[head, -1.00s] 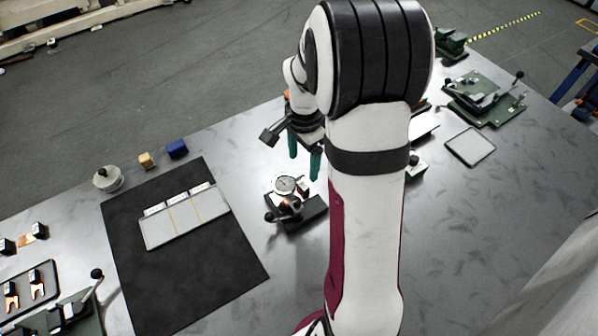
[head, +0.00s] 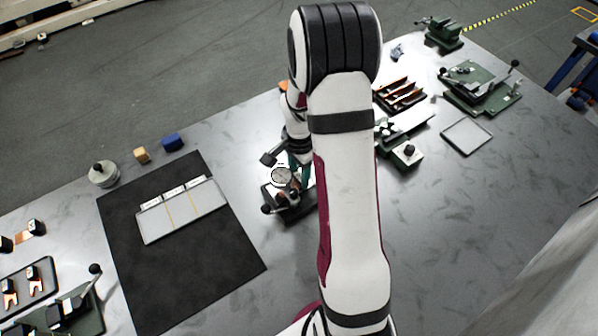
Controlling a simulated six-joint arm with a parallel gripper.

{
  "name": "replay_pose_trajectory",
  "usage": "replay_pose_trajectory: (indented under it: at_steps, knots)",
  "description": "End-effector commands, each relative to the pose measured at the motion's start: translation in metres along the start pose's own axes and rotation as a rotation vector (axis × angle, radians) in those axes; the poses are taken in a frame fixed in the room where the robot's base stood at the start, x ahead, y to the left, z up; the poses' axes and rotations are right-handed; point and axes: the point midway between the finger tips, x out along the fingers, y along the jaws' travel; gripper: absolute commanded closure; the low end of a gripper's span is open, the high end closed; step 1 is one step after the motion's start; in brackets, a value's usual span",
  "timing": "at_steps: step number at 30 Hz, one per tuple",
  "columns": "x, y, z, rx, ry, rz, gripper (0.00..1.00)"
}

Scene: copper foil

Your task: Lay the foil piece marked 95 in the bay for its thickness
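My gripper (head: 299,172), with teal fingers, is low at the dial gauge (head: 283,177), just behind and to the right of its dial. The fingers are partly hidden by the gauge and my arm, so I cannot tell whether they are open or hold anything. The gauge stands on a dark base right of the black mat. A pale tray (head: 183,226) with several bays, split by thin yellowish lines, lies on the mat; its white labels along the back edge are too small to read. I cannot make out the foil piece marked 95.
The black mat (head: 215,284) is otherwise bare. A round metal weight (head: 103,174), a wooden block (head: 141,155) and a blue block (head: 172,142) stand behind it. An orange-brown rack (head: 400,94), a framed plate (head: 467,136) and a green fixture (head: 481,88) stand to the right.

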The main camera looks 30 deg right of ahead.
Motion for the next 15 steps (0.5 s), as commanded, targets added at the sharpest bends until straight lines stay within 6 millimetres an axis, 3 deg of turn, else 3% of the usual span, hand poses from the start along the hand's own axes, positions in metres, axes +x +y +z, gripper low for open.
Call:
replay_pose_trajectory:
  at_steps: [1,4,6,7,13,15]
  knots:
    - [-0.0001,0.0,0.0,0.0,0.0,0.0,0.78]
    - [-0.0001,-0.0001,0.0,0.0,0.0,0.0,0.96]
    - [-0.0002,0.0,0.0,0.0,0.0,0.0,1.0]
    - [-0.0002,-0.0001,0.0,0.0,0.0,0.0,0.6]
    - [-0.0002,-0.0001,0.0,0.0,0.0,0.0,0.96]
    - [-0.0002,-0.0001,0.0,0.0,0.0,0.0,1.0]
